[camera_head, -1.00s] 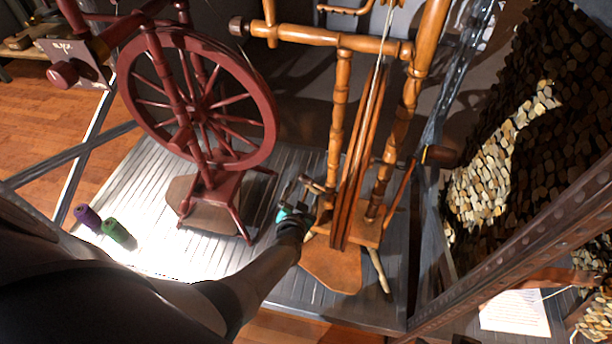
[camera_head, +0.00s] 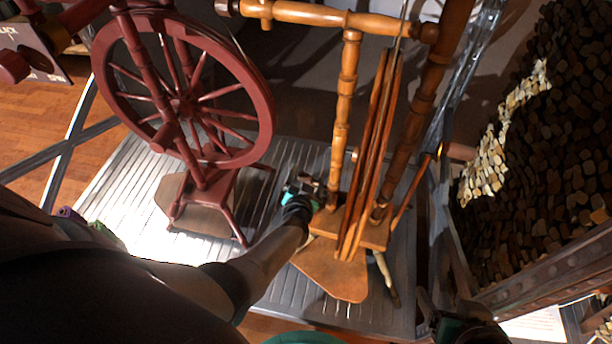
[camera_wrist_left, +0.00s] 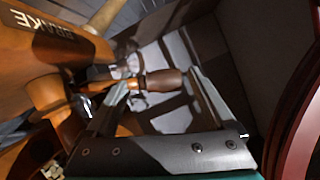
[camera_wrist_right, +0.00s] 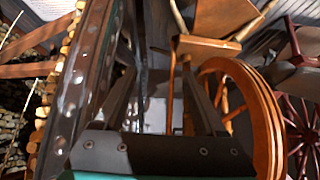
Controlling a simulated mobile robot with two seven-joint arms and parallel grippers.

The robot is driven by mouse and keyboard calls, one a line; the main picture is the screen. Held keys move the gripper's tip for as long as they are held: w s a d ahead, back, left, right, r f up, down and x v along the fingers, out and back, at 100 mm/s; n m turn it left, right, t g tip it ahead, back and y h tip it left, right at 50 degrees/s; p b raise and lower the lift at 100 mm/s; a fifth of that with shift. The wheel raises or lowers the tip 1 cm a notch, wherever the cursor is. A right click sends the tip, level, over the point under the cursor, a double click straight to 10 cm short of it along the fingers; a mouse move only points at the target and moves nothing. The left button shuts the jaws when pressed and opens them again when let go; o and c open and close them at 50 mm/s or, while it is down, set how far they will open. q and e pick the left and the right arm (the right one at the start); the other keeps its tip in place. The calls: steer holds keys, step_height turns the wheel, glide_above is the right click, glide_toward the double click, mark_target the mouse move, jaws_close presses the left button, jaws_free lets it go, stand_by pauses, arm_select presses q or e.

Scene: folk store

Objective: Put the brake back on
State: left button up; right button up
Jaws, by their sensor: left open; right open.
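The orange wooden spinning wheel (camera_head: 350,120) stands right of the red one in the head view. In the left wrist view, one of its orange wooden parts (camera_wrist_left: 22,55) carries the word BRAKE. A brown turned handle (camera_wrist_left: 163,80) lies between the open fingers of my left gripper; I cannot tell whether they touch it. In the head view my left gripper (camera_head: 303,190) is low at the left side of the orange wheel's base, and partly hidden. My right gripper (camera_head: 465,325) is at the bottom right; the right wrist view shows its fingers (camera_wrist_right: 155,65) apart and empty.
The red spinning wheel (camera_head: 185,90) stands close left of my left arm. A metal frame post (camera_head: 455,75) and a lower beam (camera_head: 550,270) bound the right side, near my right gripper. Purple and green spools (camera_head: 105,230) are partly hidden at the left. The grey slatted platform (camera_head: 300,290) is underneath.

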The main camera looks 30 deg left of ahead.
arm_select(q)
steer(key=shift+c, duration=0.2)
jaws_close()
stand_by(0.6)
